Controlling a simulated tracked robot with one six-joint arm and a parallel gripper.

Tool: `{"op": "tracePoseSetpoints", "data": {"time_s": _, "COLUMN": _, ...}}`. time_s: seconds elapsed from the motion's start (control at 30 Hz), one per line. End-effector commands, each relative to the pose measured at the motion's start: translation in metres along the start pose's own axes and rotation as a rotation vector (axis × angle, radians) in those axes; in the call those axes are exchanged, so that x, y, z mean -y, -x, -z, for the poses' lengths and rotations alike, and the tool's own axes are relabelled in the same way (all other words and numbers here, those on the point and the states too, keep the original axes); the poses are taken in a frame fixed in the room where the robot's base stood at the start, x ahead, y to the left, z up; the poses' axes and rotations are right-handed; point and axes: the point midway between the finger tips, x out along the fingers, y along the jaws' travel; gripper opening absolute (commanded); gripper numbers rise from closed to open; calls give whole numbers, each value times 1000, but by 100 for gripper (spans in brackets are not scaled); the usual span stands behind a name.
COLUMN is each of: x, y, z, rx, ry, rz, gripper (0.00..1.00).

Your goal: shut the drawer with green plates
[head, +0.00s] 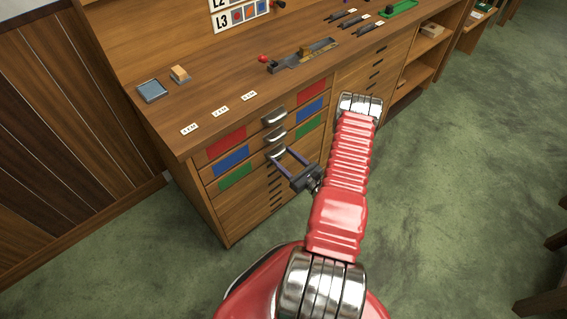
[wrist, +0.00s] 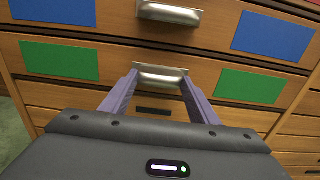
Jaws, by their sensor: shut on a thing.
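The drawer with green plates (wrist: 118,75) is the third one down in the wooden cabinet. Its left green plate (head: 235,175) and right green plate (head: 308,125) show in the head view. Its metal cup handle (wrist: 160,72) sits between the plates. My gripper (head: 286,155) is at this handle, with its two purple fingers (wrist: 159,85) on either side of it, shut on it. The drawer front looks close to flush with the fronts around it; I cannot tell whether a small gap remains. The fingers hide parts of the front.
Above are the drawers with blue plates (head: 233,158) and red plates (head: 226,142), both looking shut. Narrower drawers lie below. The worktop (head: 215,85) overhangs slightly and carries small blocks, cards and tools. Green floor (head: 450,190) is clear to the right.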

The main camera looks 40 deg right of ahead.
Motion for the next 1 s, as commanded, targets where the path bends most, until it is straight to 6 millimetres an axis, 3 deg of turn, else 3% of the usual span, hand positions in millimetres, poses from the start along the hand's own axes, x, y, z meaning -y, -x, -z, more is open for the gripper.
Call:
{"op": "tracePoseSetpoints", "data": {"time_s": 0.4, "x": 8, "y": -2, "z": 0, "rx": 0, "ry": 5, "rz": 16, "gripper": 15}}
{"op": "tracePoseSetpoints", "data": {"time_s": 0.43, "x": 8, "y": -2, "z": -1, "rx": 0, "ry": 5, "rz": 16, "gripper": 56}}
{"op": "tracePoseSetpoints", "data": {"time_s": 0.63, "x": 8, "y": -2, "z": -1, "rx": 1, "ry": 4, "rz": 15, "gripper": 68}}
{"op": "tracePoseSetpoints", "data": {"time_s": 1.0, "x": 5, "y": -1, "z": -1, "rx": 2, "ry": 1, "rz": 10, "gripper": 68}}
